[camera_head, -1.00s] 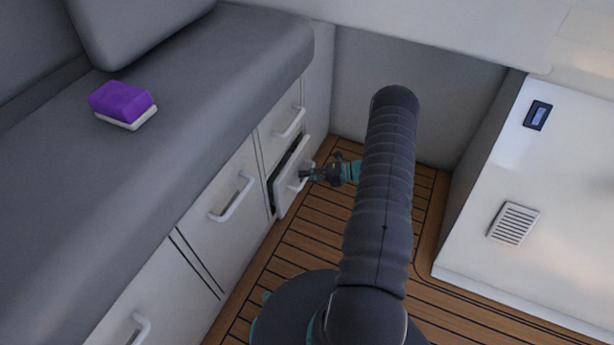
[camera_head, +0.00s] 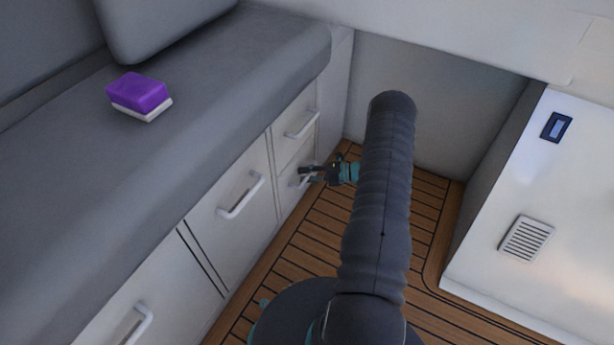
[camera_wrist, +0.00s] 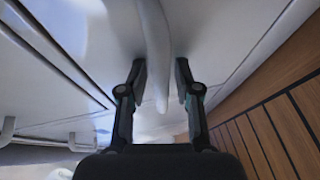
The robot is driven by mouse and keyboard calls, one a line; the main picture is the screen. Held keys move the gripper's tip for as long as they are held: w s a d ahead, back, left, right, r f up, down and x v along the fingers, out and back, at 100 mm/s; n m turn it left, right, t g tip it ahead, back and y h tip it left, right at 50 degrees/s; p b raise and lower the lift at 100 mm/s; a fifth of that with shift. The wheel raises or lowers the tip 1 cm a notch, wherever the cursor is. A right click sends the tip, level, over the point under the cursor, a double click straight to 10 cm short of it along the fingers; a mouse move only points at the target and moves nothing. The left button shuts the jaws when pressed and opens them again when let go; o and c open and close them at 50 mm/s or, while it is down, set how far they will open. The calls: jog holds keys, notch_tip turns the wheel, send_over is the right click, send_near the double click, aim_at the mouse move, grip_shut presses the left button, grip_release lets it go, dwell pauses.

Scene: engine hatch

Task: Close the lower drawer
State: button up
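The lower drawer (camera_head: 287,196) is at the far end of the bench front, below the upper drawer (camera_head: 292,128). Its white face looks flush with the cabinet in the head view, partly hidden by my gripper. My gripper (camera_head: 303,175) is at the drawer's handle. In the wrist view, the white handle (camera_wrist: 155,55) runs between the two spread fingers of my gripper (camera_wrist: 160,82). Small gaps show on both sides of the handle, so the gripper is open around it without gripping it.
A cabinet door with a handle (camera_head: 241,197) is left of the drawers. A purple and white sponge (camera_head: 140,94) lies on the grey bench cushion (camera_head: 215,75).

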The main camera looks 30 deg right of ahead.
jog(key=shift+s+d, duration=0.15)
jog(key=shift+d, duration=0.1)
jog(key=v, duration=1.1)
jog(key=shift+s+d, duration=0.25)
jog(key=shift+d, duration=0.1)
